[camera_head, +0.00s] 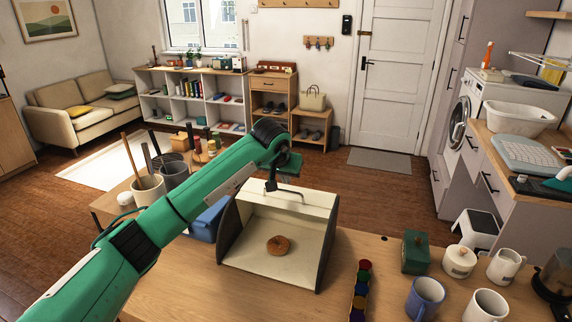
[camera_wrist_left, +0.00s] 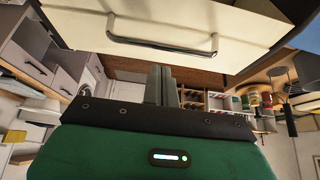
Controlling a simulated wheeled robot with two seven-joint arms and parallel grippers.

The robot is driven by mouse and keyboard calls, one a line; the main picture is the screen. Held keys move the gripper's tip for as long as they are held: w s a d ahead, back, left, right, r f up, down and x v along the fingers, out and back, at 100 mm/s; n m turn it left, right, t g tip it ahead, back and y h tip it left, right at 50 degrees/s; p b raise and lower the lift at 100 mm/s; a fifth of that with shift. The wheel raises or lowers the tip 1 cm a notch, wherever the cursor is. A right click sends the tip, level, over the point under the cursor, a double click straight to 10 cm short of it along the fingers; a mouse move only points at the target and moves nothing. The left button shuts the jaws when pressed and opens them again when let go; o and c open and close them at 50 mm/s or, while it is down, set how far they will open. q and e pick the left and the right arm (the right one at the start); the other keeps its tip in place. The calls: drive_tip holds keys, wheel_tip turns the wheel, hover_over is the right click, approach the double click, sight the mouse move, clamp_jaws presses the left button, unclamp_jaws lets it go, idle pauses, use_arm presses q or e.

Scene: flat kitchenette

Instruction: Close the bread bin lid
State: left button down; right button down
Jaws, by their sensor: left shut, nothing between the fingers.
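The bread bin (camera_head: 228,237) stands open on the wooden table, with dark sides and a cream inside. A round brown bread roll (camera_head: 278,245) lies in it. The cream lid (camera_head: 290,199) is raised at the back of the bin, and its bar handle (camera_head: 287,191) shows near my gripper. My left gripper (camera_head: 286,167) is above the lid's upper edge, partly hidden by its own wrist. In the left wrist view its fingers (camera_wrist_left: 162,86) are together and empty, close to the lid (camera_wrist_left: 200,18) and its metal handle (camera_wrist_left: 160,45); contact cannot be told. My right gripper is not in view.
Mugs, including a blue mug (camera_head: 425,298), a lidded pot (camera_head: 459,261) and a green box (camera_head: 415,252) stand right of the bin. Coloured jars (camera_head: 360,288) form a row nearby. A utensil crock (camera_head: 148,188) stands left, behind my arm.

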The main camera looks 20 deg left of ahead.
use_arm(q)
drive_tip(key=shift+s+a, duration=0.1)
drive_tip(key=shift+s, duration=0.65)
drive_tip(key=shift+s+f+p, duration=0.15)
drive_tip(key=shift+p, duration=0.15)
drive_tip(key=shift+s, duration=0.1)
